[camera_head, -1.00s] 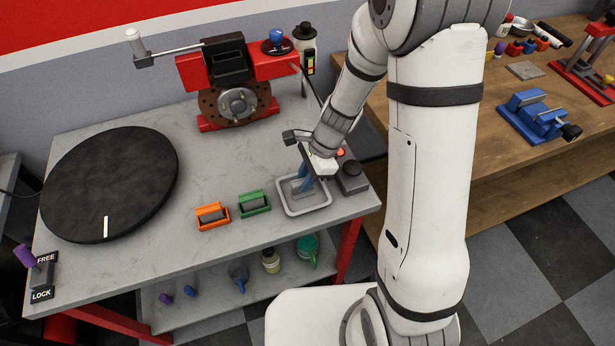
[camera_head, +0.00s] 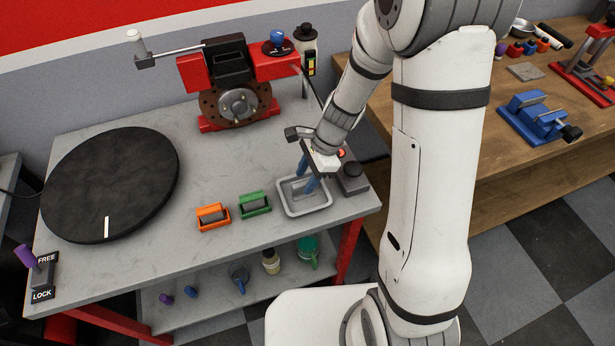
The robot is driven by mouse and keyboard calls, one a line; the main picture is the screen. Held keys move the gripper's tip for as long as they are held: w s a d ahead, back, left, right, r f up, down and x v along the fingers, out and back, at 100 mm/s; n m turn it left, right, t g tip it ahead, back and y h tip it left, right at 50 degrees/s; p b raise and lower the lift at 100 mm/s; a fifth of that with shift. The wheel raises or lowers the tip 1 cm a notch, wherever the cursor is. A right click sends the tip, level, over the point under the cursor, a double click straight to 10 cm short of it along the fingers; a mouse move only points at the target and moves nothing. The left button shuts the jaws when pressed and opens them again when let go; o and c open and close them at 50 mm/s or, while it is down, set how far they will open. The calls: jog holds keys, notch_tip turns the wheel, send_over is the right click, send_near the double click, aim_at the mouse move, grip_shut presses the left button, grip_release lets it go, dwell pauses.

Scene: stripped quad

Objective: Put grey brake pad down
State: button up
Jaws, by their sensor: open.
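My gripper (camera_head: 307,181), with blue fingers, points down at the grey tray (camera_head: 305,212) near the right end of the grey table. The fingers are spread open, with their tips low over or inside the tray.
An orange holder (camera_head: 213,217) and a green holder (camera_head: 255,205), each with a dark grey piece, stand left of the tray. A black turntable (camera_head: 110,185) fills the table's left. A red brake rig (camera_head: 275,66) stands behind. A dark box (camera_head: 352,179) sits close right.

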jog(key=v, duration=1)
jog(key=s+d+r+n+t+h, duration=0.4)
jog(key=s+d+r+n, duration=0.4)
jog(key=s+n, duration=0.5)
notch_tip(320, 180, up, 3)
jog(key=shift+s+d+f+n, duration=0.25)
jog(key=shift+s+n, duration=0.1)
jog(key=shift+n, duration=0.55)
